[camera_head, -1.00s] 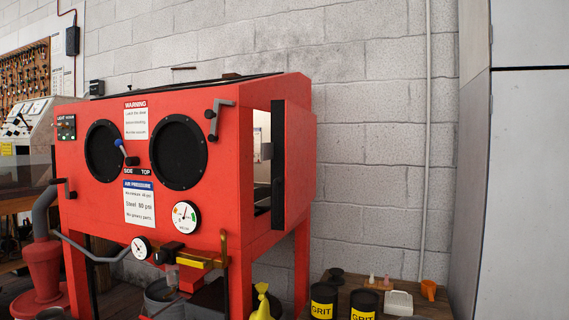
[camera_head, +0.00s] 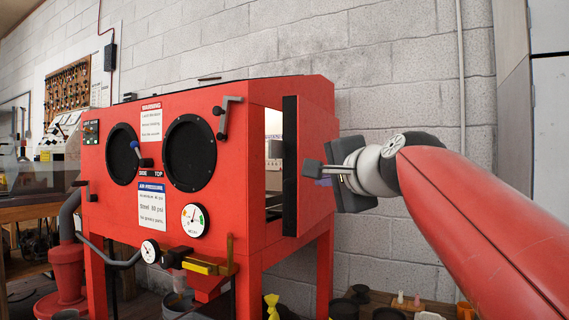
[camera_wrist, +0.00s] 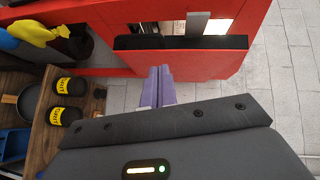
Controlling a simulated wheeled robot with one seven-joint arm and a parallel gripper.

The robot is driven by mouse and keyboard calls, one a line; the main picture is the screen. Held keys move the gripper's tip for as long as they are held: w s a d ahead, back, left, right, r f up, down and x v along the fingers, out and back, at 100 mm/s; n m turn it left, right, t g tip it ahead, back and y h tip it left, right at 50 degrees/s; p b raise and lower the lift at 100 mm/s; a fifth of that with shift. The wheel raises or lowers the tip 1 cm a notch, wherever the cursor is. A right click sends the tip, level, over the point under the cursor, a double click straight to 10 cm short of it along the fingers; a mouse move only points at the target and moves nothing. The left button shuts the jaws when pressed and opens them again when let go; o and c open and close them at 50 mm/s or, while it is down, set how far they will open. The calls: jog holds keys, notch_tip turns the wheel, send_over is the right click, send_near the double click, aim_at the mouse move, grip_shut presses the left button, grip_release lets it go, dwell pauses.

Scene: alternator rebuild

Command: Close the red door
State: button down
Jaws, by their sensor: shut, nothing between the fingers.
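The red door (camera_head: 318,158) is on the right side of the red blasting cabinet (camera_head: 240,240). It stands open, swung outward, with its dark edge strip (camera_head: 289,165) facing me and a lit opening (camera_head: 272,160) left of it. My gripper (camera_head: 318,175) is at the outer right side of the door, with its fingers shut and empty. In the wrist view the purple fingertips (camera_wrist: 159,72) point at the door's red outer face (camera_wrist: 205,65). They are at or very close to it; I cannot tell whether they touch.
A wooden shelf (camera_wrist: 42,135) with black grit cans (camera_wrist: 66,86) stands low beside the cabinet. A grey wall cabinet (camera_head: 548,120) is at the far right.

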jog(key=shift+m+t+y, duration=0.4)
jog(key=shift+m+t, duration=0.3)
jog(key=shift+m, duration=0.2)
jog(key=w+a+r+p, duration=0.1)
jog(key=w+a, duration=0.1)
jog(key=w, duration=0.2)
jog(key=w+a+r+p, duration=0.1)
jog(key=w+a+r, duration=0.1)
jog(key=w, duration=0.2)
jog(key=w+a+r+p, duration=0.1)
jog(key=w+a, duration=0.1)
jog(key=w, duration=0.2)
jog(key=shift+a+r+p, duration=0.3)
jog(key=shift+r+p, duration=0.1)
jog(key=shift+w+a+f, duration=0.15)
jog(key=shift+w+a, duration=0.1)
jog(key=shift+a, duration=0.15)
